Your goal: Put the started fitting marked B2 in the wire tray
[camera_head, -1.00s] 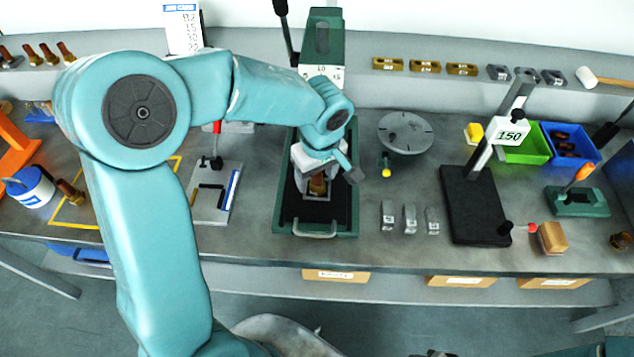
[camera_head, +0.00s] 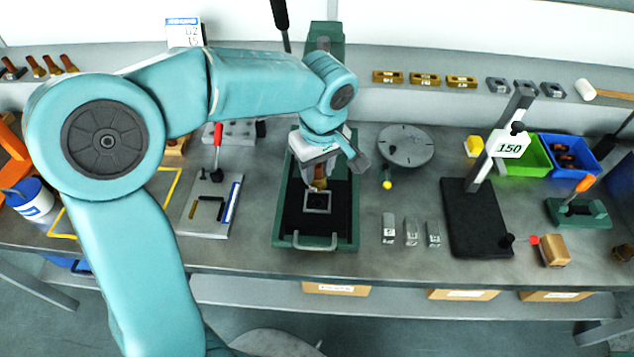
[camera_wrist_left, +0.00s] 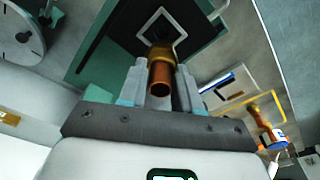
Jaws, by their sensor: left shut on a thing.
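My left gripper (camera_head: 318,178) is shut on a copper-and-brass fitting (camera_wrist_left: 160,72), above the black bed of the green press (camera_head: 283,225). In the left wrist view the fitting sits between the two grey fingers, its copper tube end toward the camera. A square metal nest (camera_head: 317,203) lies on the bed just in front of the gripper in the head view, and it looks empty. I cannot read a B2 mark on the fitting. I cannot pick out a wire tray for sure. My right gripper is not in view.
A white card (camera_head: 184,32) stands at the back left. A clamp fixture (camera_head: 208,207) is left of the press; small grey blocks (camera_head: 411,231) and a black stand (camera_head: 474,222) are right. Green (camera_head: 533,160) and blue (camera_head: 588,165) bins stand farther right. A yellow-outlined area (camera_head: 170,190) is left.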

